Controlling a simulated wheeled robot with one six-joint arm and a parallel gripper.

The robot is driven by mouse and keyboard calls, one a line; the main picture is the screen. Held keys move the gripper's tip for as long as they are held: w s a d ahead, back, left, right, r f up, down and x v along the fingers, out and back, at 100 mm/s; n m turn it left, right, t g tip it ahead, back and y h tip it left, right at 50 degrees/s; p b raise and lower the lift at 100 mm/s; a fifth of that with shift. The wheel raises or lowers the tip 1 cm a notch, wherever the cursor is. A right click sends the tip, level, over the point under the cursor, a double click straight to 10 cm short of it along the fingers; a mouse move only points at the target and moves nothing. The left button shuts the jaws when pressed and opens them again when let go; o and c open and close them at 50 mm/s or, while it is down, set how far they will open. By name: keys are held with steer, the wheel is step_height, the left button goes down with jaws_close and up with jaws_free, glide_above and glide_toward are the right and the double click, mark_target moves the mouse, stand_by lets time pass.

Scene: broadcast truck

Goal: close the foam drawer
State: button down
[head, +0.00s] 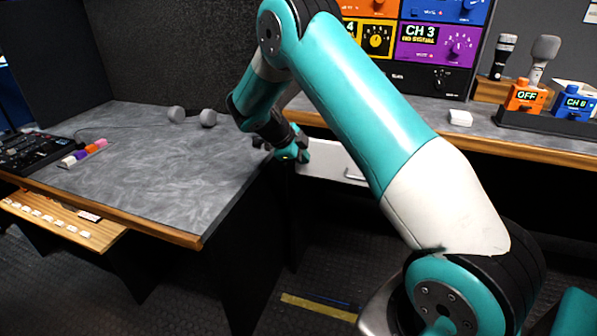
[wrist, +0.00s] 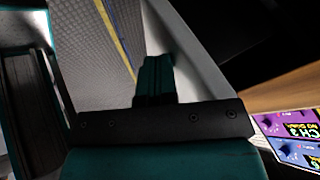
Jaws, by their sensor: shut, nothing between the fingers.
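A white drawer front (head: 328,160) with a small metal handle (head: 353,175) sits under the wood-edged counter at the back, partly hidden by my arm. How far out it stands, and any foam in it, I cannot tell. My gripper (head: 288,153) is beside the left end of the drawer front, below the counter edge; I cannot tell whether it touches. In the wrist view my gripper (wrist: 157,68) shows teal fingers together, with nothing held. A pale panel edge (wrist: 205,62) runs close to the right of the fingertips.
A grey desk (head: 165,155) with a mixer (head: 35,150) stands at left, its corner close to my gripper. The back counter carries microphones (head: 540,58), an orange OFF box (head: 525,97) and a white block (head: 460,118). The floor (head: 320,270) between is open.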

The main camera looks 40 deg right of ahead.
steer(key=w+d, duration=0.2)
steer(key=d, duration=0.1)
steer(key=shift+w+d, duration=0.2)
steer(key=shift+d, duration=0.15)
